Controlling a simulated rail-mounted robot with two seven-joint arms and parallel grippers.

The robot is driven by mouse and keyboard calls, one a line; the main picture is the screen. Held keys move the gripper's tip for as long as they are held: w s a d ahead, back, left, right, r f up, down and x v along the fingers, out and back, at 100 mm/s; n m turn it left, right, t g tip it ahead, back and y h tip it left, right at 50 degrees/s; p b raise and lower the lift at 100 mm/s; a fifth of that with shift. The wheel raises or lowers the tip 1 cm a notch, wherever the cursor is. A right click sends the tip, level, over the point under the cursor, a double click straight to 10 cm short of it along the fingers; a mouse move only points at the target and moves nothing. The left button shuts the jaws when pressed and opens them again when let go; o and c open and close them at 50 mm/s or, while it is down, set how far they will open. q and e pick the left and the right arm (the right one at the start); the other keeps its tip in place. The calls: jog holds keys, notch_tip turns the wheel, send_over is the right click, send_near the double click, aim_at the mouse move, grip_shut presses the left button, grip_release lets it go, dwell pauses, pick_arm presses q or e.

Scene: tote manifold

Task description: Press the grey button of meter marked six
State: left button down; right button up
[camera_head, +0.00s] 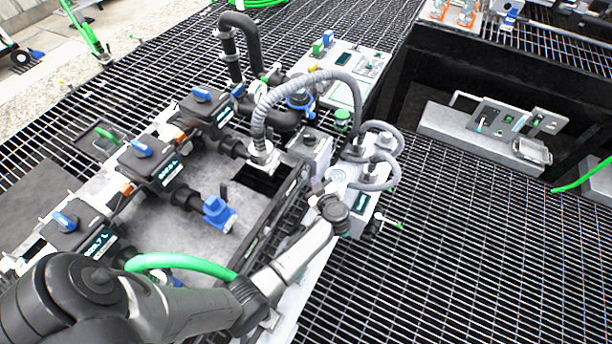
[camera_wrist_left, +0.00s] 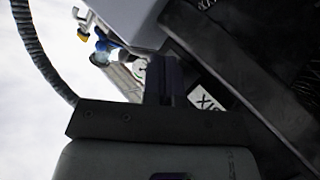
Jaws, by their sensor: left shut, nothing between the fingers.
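A white label reading SIX (camera_wrist_left: 207,102) shows upside down in the left wrist view, on a dark surface just right of my fingers. My left gripper (camera_wrist_left: 164,78) is shut and empty, its fingers close to the label; I cannot tell whether they touch anything. In the head view my left gripper (camera_head: 319,193) is at the right edge of the manifold, beside a small box with a dark display (camera_head: 362,203). This box may be the meter marked six, but no label is legible there. The grey button cannot be made out in either view. My right gripper is not in view.
Grey corrugated hoses (camera_head: 305,85) arch close to the left gripper. Valve units with blue handles (camera_head: 140,148) line the manifold's left side. A black rail (camera_head: 270,222) runs beside my forearm. Open floor grating (camera_head: 470,250) lies to the right.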

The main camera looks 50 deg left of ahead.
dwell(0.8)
pick_arm(q)
jog(key=shift+s+a+p, duration=0.15)
jog(key=shift+a+p, duration=0.3)
jog(key=shift+p, duration=0.15)
jog(key=shift+s+a+p, duration=0.2)
jog(key=shift+a+p, duration=0.3)
jog(key=shift+a, duration=0.05)
dwell(0.7)
jog(key=shift+d, duration=0.2)
dwell(0.3)
jog(key=shift+w+d, duration=0.35)
jog(key=shift+d, duration=0.45)
